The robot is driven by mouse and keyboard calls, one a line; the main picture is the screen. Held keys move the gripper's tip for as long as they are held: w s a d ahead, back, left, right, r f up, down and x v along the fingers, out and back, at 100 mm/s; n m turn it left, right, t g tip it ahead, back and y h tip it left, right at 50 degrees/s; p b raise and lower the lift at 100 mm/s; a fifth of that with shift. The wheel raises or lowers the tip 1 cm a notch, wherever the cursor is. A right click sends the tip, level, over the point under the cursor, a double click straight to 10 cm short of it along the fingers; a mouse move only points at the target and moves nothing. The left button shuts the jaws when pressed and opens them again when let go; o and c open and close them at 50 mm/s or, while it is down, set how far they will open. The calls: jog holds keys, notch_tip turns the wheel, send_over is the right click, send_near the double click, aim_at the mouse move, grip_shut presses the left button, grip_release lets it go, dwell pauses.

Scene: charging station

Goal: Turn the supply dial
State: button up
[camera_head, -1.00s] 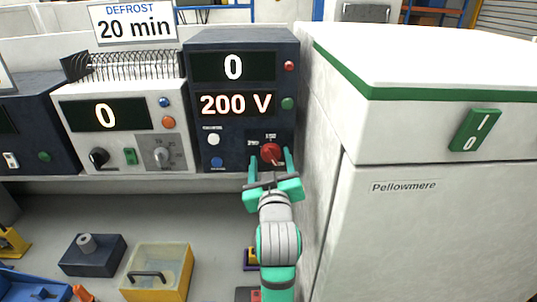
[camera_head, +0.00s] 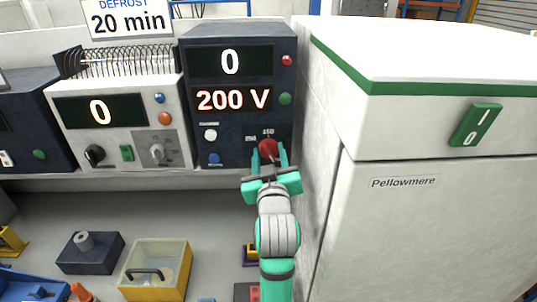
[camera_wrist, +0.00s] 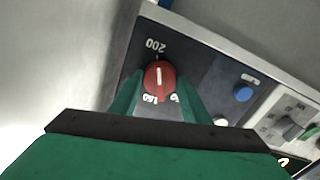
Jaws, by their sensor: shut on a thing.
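The supply dial (camera_head: 268,149) is a round red knob low on the right of the dark blue supply unit (camera_head: 190,130), whose displays read 0 and 200 V. In the wrist view the red dial (camera_wrist: 159,80) shows a white line along its face, with 200 printed above it and 150 below. My gripper (camera_head: 268,156) has its green fingers on either side of the dial and is shut on it. In the wrist view the fingers (camera_wrist: 158,86) flank the knob. The fingers partly hide the printed scale in both views.
A white cabinet (camera_head: 440,230) with a green switch (camera_head: 475,125) stands close on the right. A white unit (camera_head: 120,150) with a 0 display is on the left. Below are a yellow clear-topped box (camera_head: 155,270) and a dark block (camera_head: 90,255).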

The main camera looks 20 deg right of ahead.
jog(key=shift+m, duration=2.5)
jog(key=o, duration=1)
jog(key=shift+o, duration=0.2)
